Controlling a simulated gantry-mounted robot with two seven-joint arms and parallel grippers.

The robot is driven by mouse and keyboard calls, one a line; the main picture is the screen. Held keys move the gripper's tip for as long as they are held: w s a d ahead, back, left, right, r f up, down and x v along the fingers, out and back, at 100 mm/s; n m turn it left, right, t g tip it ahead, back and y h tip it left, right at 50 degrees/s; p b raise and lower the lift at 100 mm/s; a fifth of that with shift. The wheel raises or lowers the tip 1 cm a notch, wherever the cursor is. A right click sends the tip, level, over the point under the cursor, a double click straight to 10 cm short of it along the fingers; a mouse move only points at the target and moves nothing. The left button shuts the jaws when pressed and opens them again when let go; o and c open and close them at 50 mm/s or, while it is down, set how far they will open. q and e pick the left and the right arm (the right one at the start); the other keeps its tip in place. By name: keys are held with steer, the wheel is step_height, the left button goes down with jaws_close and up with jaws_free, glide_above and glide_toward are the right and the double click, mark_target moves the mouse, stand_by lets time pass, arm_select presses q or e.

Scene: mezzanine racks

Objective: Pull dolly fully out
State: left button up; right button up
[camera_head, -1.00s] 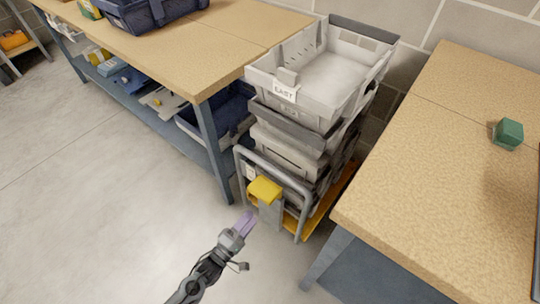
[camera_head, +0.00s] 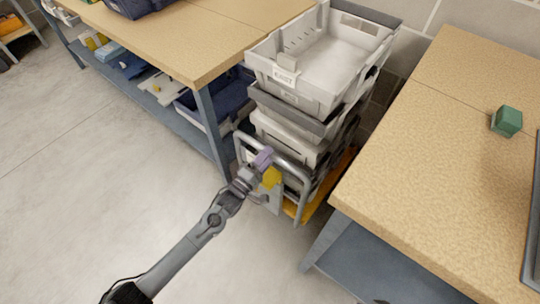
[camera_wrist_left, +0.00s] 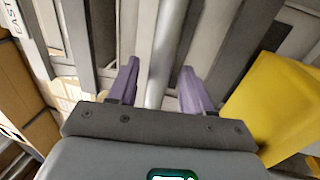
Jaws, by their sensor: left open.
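The dolly (camera_head: 343,166) has a yellow base and a grey tubular handle (camera_head: 290,163). It stands in the gap between two benches, with a stack of grey crates (camera_head: 318,70) on it. My left gripper (camera_head: 265,156) is at the top bar of the handle, beside a yellow block (camera_head: 272,178) on the dolly's front. In the left wrist view the purple fingers (camera_wrist_left: 160,68) are open, one on each side of the grey bar (camera_wrist_left: 158,50). I cannot tell whether they touch it. The yellow block shows right of them (camera_wrist_left: 278,105). My right gripper is not in view.
The left bench (camera_head: 175,40) has a lower shelf with bins and small items. The right bench (camera_head: 400,170) carries a green cube (camera_head: 507,121) and stands close to the dolly. The concrete floor (camera_head: 90,170) in front is clear.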

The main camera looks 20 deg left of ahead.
arm_select(q)
steer(key=shift+b+x, duration=0.3)
steer(key=shift+x, duration=0.65)
steer(key=shift+c, duration=0.3)
jaws_close()
